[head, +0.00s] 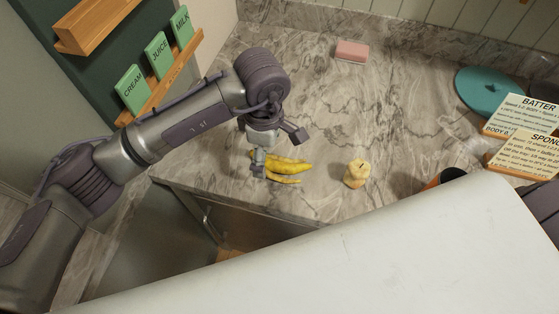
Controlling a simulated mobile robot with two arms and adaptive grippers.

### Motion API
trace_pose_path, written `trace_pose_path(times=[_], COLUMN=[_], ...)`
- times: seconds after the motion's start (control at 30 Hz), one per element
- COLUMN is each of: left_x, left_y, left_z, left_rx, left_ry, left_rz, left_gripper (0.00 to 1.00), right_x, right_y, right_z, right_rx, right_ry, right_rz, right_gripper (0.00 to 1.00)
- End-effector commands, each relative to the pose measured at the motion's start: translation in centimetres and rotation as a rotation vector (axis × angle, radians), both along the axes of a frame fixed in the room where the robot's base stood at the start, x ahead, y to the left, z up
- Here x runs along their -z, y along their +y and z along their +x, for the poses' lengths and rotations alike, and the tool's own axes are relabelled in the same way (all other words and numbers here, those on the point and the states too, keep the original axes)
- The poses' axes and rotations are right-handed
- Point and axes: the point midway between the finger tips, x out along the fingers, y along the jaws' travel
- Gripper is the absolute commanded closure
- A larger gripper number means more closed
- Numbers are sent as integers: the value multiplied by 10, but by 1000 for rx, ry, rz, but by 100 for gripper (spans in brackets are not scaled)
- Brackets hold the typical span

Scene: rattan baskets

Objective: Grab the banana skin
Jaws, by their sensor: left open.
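The yellow banana skin (287,165) lies on the grey marble counter (325,115), near its front edge. Its strips spread to the right. My left gripper (279,150) is open over the left end of the skin, with one finger in front of it and the other out to the right above the counter. The gripper hides part of the skin's left end, and I cannot tell whether it touches it. My right gripper is not in view.
A yellowish apple core-like item (356,174) stands right of the skin. A pink block (352,51) lies at the back. A teal round lid (490,91) and recipe cards (527,148) are at the right. Green label cards (157,55) stand on a wall shelf at upper left.

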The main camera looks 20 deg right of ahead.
Motion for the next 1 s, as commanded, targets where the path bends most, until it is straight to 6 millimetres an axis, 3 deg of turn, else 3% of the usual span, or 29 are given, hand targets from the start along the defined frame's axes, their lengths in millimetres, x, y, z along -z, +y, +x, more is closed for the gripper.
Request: trace_pose_path(times=[0.13,0.3,0.57,0.9,1.0], left_x=[19,40,44,43,43], left_y=[-6,-5,-5,-5,-5], left_z=[1,2,3,3,3], left_rx=[-2,-1,0,-1,-1], left_ry=[7,3,1,1,1], left_rz=[1,1,1,0,0], left_gripper=[0,0,0,57,61], right_x=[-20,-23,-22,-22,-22], right_y=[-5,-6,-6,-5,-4], right_z=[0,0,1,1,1], right_rx=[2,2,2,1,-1], right_ry=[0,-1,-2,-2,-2], right_rz=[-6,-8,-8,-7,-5], right_gripper=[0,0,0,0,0])
